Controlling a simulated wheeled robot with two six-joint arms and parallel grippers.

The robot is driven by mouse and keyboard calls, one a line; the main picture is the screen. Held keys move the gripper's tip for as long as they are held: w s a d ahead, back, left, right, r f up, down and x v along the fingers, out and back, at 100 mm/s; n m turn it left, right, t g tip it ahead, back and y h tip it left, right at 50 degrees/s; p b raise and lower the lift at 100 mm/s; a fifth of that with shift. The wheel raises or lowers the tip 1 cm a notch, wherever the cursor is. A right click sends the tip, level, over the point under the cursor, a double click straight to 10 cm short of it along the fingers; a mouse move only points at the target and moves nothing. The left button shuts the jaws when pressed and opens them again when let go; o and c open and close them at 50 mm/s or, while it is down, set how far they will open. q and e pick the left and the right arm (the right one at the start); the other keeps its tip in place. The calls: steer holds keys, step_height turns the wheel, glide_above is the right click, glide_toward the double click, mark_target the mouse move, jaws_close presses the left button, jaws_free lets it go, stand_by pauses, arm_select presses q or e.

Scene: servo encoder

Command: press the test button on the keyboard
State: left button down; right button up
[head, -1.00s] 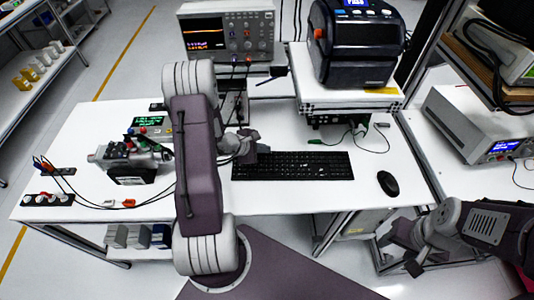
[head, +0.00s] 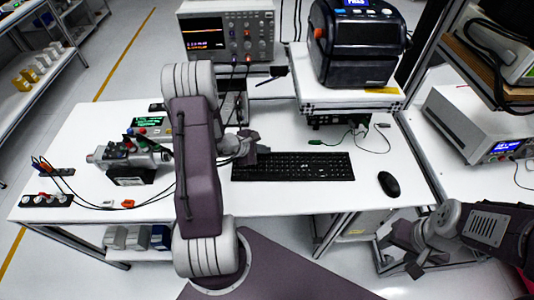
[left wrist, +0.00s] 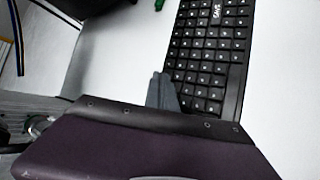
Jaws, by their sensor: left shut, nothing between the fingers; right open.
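The black keyboard (head: 305,167) lies on the white table in front of me. My left gripper (head: 250,157) is shut and empty over the keyboard's left end. In the left wrist view its dark fingertips (left wrist: 161,88) show at the edge of the keyboard (left wrist: 212,50); I cannot tell whether they touch a key. A larger white label, seemingly "SAVE", shows on a key (left wrist: 217,14) there. I cannot make out a key marked test. My right gripper (head: 403,250) is open and empty, low at the right, beyond the table's front edge.
A black mouse (head: 388,184) lies right of the keyboard. A servo motor unit (head: 128,160) with cables stands at the left. An oscilloscope (head: 228,35) and a dark printer (head: 355,45) on a raised white stand are at the back.

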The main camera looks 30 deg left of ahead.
mark_target(265, 156)
arm_select(q)
steer(key=shift+r, duration=0.7)
steer(key=shift+r+p, duration=0.1)
steer(key=shift+p, duration=0.2)
step_height(265, 156, up, 5)
steer(key=p, duration=0.3)
stand_by(0.4)
